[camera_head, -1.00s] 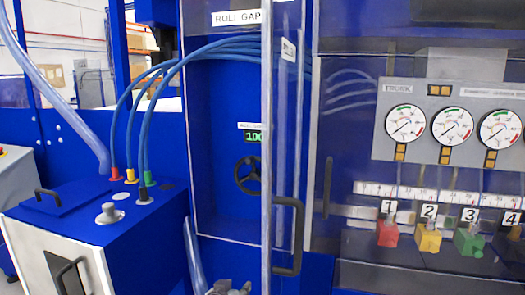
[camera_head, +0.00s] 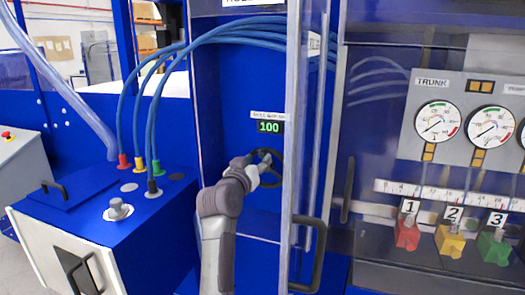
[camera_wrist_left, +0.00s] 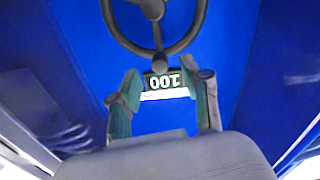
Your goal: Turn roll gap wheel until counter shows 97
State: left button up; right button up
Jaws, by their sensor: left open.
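The roll gap wheel (camera_head: 266,168) is a dark spoked handwheel on the blue back panel of the recess. It also shows in the left wrist view at the top (camera_wrist_left: 158,45), partly cut off by the frame edge. The green counter (camera_head: 270,127) above the wheel reads 100; it appears upside down in the wrist view (camera_wrist_left: 163,80). My left gripper (camera_head: 262,171) is at the wheel in the head view, overlapping it. In the wrist view the left gripper's fingers (camera_wrist_left: 162,92) are apart with nothing between them, and the wheel lies beyond them. Contact cannot be told. My right gripper is not in view.
A clear door (camera_head: 305,130) with a dark handle (camera_head: 308,255) stands just right of the wheel. Blue hoses (camera_head: 215,35) arch above the recess to a blue cabinet (camera_head: 150,220) at the left. Gauges (camera_head: 438,122) and numbered valves (camera_head: 407,235) are at the right.

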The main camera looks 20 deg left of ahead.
aim_at(262, 156)
pick_arm(q)
jog(key=shift+w+p, duration=0.45)
jog(key=shift+w, duration=1.85)
jog(key=shift+d, duration=0.1)
grip_shut()
